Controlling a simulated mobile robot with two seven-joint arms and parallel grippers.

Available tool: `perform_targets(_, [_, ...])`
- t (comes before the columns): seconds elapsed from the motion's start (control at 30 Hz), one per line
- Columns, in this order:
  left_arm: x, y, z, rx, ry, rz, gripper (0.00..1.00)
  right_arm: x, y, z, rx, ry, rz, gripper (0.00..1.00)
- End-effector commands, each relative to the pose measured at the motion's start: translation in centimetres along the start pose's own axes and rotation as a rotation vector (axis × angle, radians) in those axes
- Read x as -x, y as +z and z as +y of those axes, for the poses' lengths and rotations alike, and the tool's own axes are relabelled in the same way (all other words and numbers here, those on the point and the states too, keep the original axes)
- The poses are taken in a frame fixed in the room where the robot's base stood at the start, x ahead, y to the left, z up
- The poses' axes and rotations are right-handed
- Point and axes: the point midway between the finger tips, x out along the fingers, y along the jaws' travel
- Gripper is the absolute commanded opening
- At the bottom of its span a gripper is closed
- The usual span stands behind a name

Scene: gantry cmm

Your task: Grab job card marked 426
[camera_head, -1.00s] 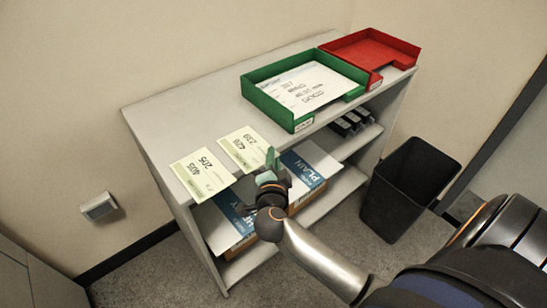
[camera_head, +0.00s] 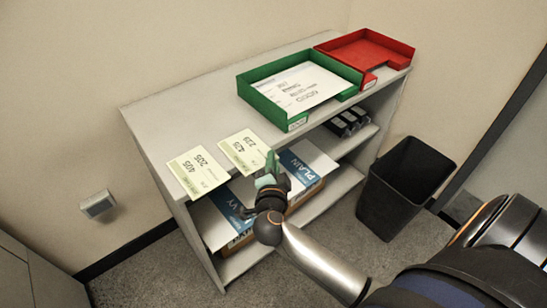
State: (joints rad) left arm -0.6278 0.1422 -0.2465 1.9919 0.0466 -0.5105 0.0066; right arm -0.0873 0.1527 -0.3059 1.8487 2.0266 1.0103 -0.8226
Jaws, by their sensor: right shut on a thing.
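Two pale yellow-green job cards lie on the grey shelf top near its front left edge. The right card (camera_head: 240,148) appears to be the one marked 426; its print is small and turned. The left card (camera_head: 198,171) appears to read 405. My right gripper (camera_head: 268,172) is at the front right corner of the 426 card, at the shelf's front edge. It is shut on that card, one green-tipped finger above and one below. The card still lies flat on the top. My left gripper is out of view.
A green tray (camera_head: 290,122) with a white sheet and a red tray (camera_head: 372,35) stand farther right on the grey shelf unit (camera_head: 160,118). Paper packs (camera_head: 310,165) lie on the shelf below. A black bin (camera_head: 395,190) stands on the floor to the right.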

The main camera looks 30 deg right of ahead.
Motion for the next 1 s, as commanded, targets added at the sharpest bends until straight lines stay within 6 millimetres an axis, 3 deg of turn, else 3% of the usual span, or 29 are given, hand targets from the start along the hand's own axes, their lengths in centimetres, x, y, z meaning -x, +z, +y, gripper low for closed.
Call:
perform_targets(0.27, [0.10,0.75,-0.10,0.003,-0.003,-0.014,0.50,0.10,0.17,0.41,0.005,0.008,-0.002,0.00])
perform_targets(0.3, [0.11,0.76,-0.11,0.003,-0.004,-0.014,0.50,0.09,0.17,0.40,0.005,0.008,-0.002,0.16])
perform_targets(0.6, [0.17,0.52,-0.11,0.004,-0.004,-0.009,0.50,0.08,0.11,0.19,0.002,0.004,-0.001,0.48])
perform_targets(1.0, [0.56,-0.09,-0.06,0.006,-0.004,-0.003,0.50,0.28,0.09,-0.20,0.001,0.003,-0.001,0.48])
